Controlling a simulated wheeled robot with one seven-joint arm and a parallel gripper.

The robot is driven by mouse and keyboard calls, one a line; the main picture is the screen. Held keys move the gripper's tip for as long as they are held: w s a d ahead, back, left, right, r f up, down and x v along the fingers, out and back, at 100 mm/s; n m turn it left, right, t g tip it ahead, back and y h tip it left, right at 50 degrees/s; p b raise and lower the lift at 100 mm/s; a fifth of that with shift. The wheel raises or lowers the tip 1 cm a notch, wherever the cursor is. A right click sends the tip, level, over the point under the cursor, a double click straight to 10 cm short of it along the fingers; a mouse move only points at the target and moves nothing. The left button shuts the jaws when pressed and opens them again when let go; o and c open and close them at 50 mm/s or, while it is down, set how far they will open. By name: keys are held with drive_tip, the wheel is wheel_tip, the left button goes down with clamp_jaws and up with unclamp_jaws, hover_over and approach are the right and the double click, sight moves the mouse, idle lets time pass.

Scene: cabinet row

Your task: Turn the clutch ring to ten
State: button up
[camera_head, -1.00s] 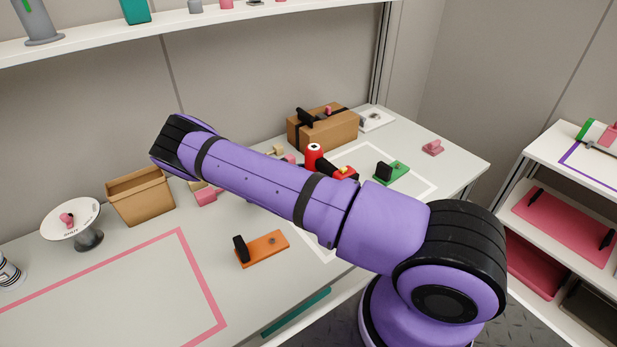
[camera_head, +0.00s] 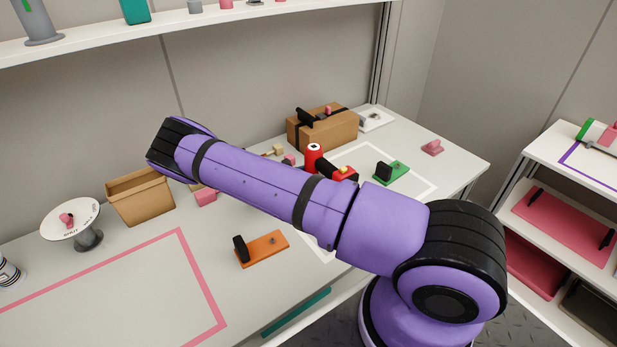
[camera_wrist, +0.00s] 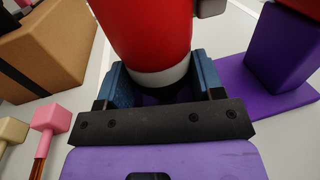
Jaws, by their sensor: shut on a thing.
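A red power tool (camera_head: 314,157) with a rounded body stands on the table, partly hidden behind my arm in the head view. In the wrist view its red body (camera_wrist: 148,30) fills the top middle and ends in a pale grey ring (camera_wrist: 160,77). My gripper (camera_wrist: 163,90) has one blue finger on each side of this end and is shut on it. The part between the fingertips is dark and shaded. No numbers on the ring can be read. The gripper is hidden in the head view.
A cardboard box (camera_wrist: 45,45) and pink and tan mallet-like pieces (camera_wrist: 50,118) lie left in the wrist view. A purple block on a plate (camera_wrist: 282,50) is close at right. An orange plate (camera_head: 264,250) and green plate (camera_head: 393,175) are on the table.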

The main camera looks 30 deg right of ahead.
drive_tip(key=shift+s+n+t, duration=0.25)
drive_tip(key=shift+n+t, duration=1)
drive_tip(key=shift+t, duration=0.7)
drive_tip(key=shift+s+n+t, duration=0.2)
drive_tip(key=shift+n+t, duration=1.05)
drive_tip(key=shift+t, duration=0.7)
drive_tip(key=shift+y, duration=0.3)
drive_tip(key=o, duration=0.9)
